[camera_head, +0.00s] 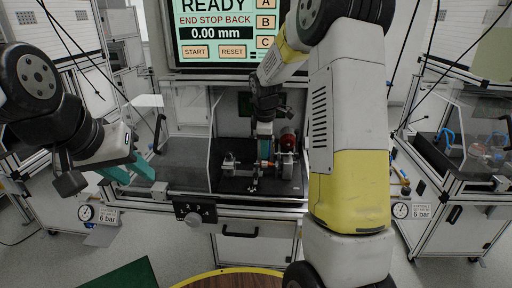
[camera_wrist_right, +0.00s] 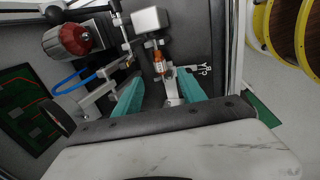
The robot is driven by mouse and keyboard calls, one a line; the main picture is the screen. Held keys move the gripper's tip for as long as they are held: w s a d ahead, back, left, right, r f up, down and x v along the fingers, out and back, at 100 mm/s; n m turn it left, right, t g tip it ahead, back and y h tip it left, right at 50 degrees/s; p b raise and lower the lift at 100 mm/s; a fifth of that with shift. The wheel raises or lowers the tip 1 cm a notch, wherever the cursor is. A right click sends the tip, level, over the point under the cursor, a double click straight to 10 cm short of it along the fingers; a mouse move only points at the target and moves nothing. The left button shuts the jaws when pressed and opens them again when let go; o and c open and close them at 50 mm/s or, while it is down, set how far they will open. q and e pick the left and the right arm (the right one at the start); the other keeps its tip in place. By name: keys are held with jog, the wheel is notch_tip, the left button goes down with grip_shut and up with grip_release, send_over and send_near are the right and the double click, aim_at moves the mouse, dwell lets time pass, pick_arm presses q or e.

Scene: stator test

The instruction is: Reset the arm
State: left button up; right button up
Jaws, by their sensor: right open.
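My right arm reaches from the right of the head view into the test station. My right gripper (camera_head: 265,150) points down over the fixture. In the right wrist view its two teal fingers (camera_wrist_right: 158,88) are apart with nothing held between them. A small orange cylindrical part (camera_wrist_right: 159,64) sits in the fixture just beyond the fingertips, and it also shows in the head view (camera_head: 267,163). My left gripper (camera_head: 152,190) is at the left of the head view, outside the station, with its teal fingers apart and empty.
The display (camera_head: 222,28) reads READY, END STOP BACK, 0.00 mm. A red-and-grey motor-like unit (camera_wrist_right: 70,40) and a blue hose (camera_wrist_right: 75,82) stand beside the fixture. Clear side panels bound the station. A round wooden top (camera_head: 235,281) with a yellow rim is in front.

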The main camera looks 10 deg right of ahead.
jog(key=s+r+m+t, duration=0.1)
jog(key=s+r+m, duration=0.3)
jog(key=s+r, duration=0.45)
jog(key=s+a+r+m+t+y, duration=0.1)
jog(key=s+m, duration=0.4)
jog(key=s, duration=0.6)
jog(key=s+a+r+m+t+y, duration=0.1)
jog(key=s+r+m, duration=0.4)
jog(key=s, duration=0.6)
jog(key=shift+a+y, duration=0.5)
jog(key=shift+a, duration=0.65)
